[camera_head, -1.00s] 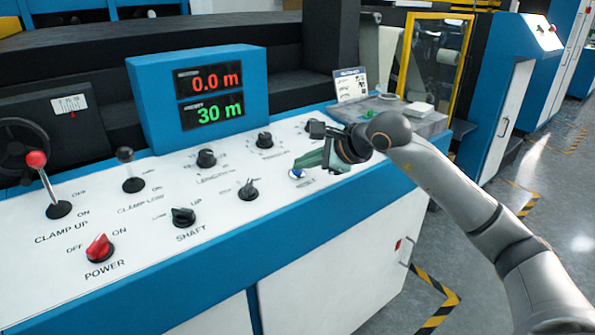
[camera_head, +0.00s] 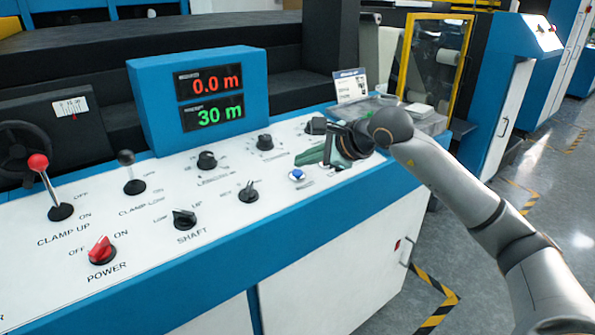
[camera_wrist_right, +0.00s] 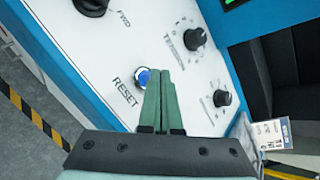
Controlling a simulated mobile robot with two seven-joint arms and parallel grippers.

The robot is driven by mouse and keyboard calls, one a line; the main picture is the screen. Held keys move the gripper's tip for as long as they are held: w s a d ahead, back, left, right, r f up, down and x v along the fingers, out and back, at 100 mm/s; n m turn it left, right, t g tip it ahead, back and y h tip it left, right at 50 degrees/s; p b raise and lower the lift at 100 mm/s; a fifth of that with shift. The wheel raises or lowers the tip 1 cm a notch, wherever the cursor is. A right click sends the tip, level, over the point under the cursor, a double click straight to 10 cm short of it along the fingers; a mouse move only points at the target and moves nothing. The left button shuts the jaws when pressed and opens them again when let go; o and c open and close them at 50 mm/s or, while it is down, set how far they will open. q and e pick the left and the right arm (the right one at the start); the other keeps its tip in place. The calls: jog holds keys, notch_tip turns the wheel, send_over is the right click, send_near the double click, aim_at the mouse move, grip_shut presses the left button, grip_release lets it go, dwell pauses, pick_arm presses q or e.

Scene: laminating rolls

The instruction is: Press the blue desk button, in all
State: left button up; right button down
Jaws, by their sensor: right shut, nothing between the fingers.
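The blue button (camera_head: 297,174) sits in a light ring on the white panel top, near its front edge. It also shows in the right wrist view (camera_wrist_right: 145,77), next to the word RESET. My right gripper (camera_head: 302,160) has green fingers shut together with nothing between them. In the head view its tips are just behind the button, and the button shows uncovered. In the right wrist view the fingertips (camera_wrist_right: 160,73) overlap the button's right edge. I cannot tell the exact gap, but no contact is visible. My left gripper is not in view.
Black knobs (camera_head: 248,191) stand to the left of the button. The red power switch (camera_head: 101,250) and the clamp levers (camera_head: 40,163) are farther left. A blue display box (camera_head: 200,97) reads 0.0 m and 30 m. A small sign (camera_head: 350,86) stands behind my gripper.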

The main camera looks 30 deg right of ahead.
jog(key=r+p, duration=0.2)
jog(key=r, duration=0.1)
jog(key=s+r+p, duration=0.1)
jog(key=r, duration=0.1)
dwell(0.3)
jog(key=shift+f, duration=0.1)
dwell(0.7)
